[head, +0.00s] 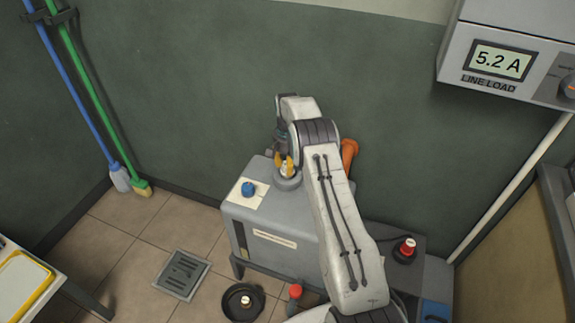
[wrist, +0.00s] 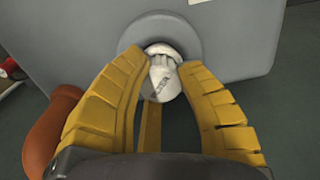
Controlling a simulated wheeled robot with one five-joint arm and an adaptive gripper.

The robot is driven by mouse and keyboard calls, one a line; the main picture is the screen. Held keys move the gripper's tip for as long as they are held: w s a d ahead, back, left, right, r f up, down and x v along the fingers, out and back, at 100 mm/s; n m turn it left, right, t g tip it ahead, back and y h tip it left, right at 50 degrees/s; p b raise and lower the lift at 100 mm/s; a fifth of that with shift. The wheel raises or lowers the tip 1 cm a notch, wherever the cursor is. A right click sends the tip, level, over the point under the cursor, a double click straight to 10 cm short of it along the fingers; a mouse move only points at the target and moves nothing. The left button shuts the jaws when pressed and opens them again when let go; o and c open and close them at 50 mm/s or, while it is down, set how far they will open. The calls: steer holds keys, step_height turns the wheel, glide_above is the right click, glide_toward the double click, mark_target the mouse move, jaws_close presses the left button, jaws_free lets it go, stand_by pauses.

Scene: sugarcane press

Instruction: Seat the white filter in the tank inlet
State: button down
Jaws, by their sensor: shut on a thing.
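The white filter (wrist: 165,84) sits between the yellow fingers of my gripper (wrist: 163,66) in the wrist view. My gripper (head: 285,164) is shut on it above the grey tank (head: 262,222). In the head view, a small part of the filter (head: 286,171) shows between the fingertips. The round grey tank inlet (wrist: 188,24) lies just past the filter, and the filter's far end overlaps its opening in the wrist view. The inlet's collar (head: 289,184) also shows under the fingertips in the head view. I cannot tell how deep the filter is in the opening.
A blue knob (head: 249,188) stands on a pale plate left of the inlet. An orange pipe (head: 349,151) rises behind my arm. A red button (head: 408,246) is at right. A black pan (head: 233,311) and a drain grate (head: 182,273) are on the floor.

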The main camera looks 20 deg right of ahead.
steer(key=shift+f, duration=0.4)
steer(key=c, duration=1.2)
jaws_free()
steer(key=shift+c, duration=0.2)
steer(key=shift+r, duration=0.2)
steer(key=shift+r+p, duration=3.45)
steer(key=shift+r, duration=1.9)
